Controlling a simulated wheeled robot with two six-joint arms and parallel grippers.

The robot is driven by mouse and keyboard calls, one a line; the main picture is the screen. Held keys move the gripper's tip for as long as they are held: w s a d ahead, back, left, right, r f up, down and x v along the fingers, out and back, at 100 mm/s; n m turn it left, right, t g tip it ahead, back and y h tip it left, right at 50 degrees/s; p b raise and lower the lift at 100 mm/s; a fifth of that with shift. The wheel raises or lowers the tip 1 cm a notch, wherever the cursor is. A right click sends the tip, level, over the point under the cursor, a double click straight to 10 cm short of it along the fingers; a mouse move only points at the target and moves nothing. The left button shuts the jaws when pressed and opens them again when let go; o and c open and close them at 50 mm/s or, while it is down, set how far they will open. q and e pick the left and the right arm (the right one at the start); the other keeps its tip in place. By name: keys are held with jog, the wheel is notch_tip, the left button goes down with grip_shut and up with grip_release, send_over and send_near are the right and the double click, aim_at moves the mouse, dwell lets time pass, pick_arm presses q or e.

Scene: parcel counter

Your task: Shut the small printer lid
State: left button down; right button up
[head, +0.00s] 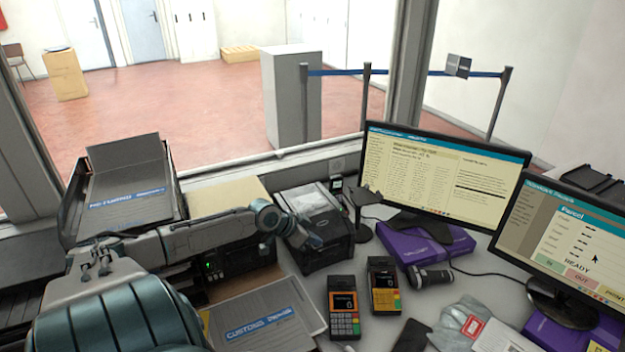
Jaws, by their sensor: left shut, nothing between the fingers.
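The small printer (330,246) is a dark, boxy unit on the counter, left of the monitors. My left gripper (312,239) reaches in from the left and is shut and empty. Its fingertips are at the printer's front left, over the lid's near edge in the picture; I cannot tell if they touch it. The gripper hides part of the printer's front. My right gripper is not in view.
Two card terminals (343,307) (383,286) stand in front of the printer. A small dark stand (361,230) is close on its right, then a purple box (428,243) and a monitor (440,175). A customs folder (262,318) lies at front left. Window frame behind.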

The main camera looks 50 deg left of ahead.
pick_arm(q)
jog(key=shift+s+d+f+b, duration=0.15)
jog(key=shift+f+b, duration=0.1)
jog(key=shift+f, duration=0.45)
jog(key=shift+s+d+f+b, duration=0.1)
jog(key=shift+s+f+b, duration=0.1)
jog(key=shift+f, duration=0.5)
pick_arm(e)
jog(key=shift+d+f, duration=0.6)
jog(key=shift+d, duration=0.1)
pick_arm(q)
jog(key=s+r+p, duration=0.7)
jog(key=r+p, duration=0.3)
jog(key=r, duration=0.1)
jog(key=shift+r+p, duration=0.3)
jog(key=shift+r, duration=0.05)
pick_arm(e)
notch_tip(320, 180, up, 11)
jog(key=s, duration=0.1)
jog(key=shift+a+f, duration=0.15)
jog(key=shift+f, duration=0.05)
